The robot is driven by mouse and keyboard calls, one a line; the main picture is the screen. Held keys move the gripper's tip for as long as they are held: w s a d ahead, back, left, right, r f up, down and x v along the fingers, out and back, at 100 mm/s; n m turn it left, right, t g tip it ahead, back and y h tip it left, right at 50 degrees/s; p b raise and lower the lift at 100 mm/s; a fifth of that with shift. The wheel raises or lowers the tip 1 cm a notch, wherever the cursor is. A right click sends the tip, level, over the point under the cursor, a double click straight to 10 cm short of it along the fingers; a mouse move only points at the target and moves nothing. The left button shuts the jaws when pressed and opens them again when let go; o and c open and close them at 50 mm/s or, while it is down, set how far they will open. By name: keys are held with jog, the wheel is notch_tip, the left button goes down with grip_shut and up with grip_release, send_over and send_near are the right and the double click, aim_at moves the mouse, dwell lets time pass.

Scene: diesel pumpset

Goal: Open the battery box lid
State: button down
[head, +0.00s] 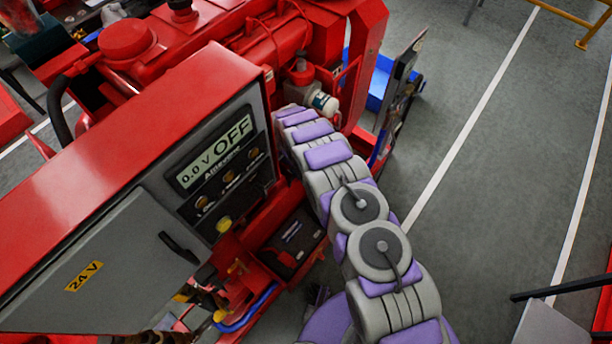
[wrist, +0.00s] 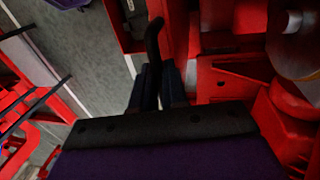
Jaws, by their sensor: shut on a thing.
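In the wrist view my gripper (wrist: 159,76) has its two dark fingers close together around the lower part of a black curved handle (wrist: 153,38). The handle rises past the fingertips beside red metalwork. I cannot tell from this view whether it belongs to the battery box lid. In the head view my grey and purple arm reaches up along the right side of the red cabinet, and my gripper is hidden there. A dark box with a label (head: 293,243), possibly a battery, sits low in the red frame. No lid is clearly identifiable.
The red cabinet (head: 130,125) stands left of my arm, with a grey door (head: 110,265) marked 24 V and a display panel (head: 215,150) reading OFF. Red engine parts (head: 240,40) and a blue tray (head: 378,85) lie beyond. Grey floor (head: 490,150) on the right is open.

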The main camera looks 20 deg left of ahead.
jog(key=a, duration=0.2)
jog(key=shift+w+a+f+b, duration=0.25)
jog(key=shift+w+a+b, duration=0.1)
jog(key=shift+a, duration=0.1)
dwell(0.3)
jog(key=c, duration=1.5)
grip_release()
jog(key=shift+w, duration=0.1)
jog(key=shift+c, duration=0.2)
jog(key=o, duration=0.4)
jog(key=shift+w+a+f, duration=0.15)
jog(key=shift+w+a, duration=0.1)
jog(key=shift+a, duration=0.2)
jog(key=shift+d+r, duration=0.25)
jog(key=shift+d, duration=0.15)
jog(key=shift+s, duration=0.1)
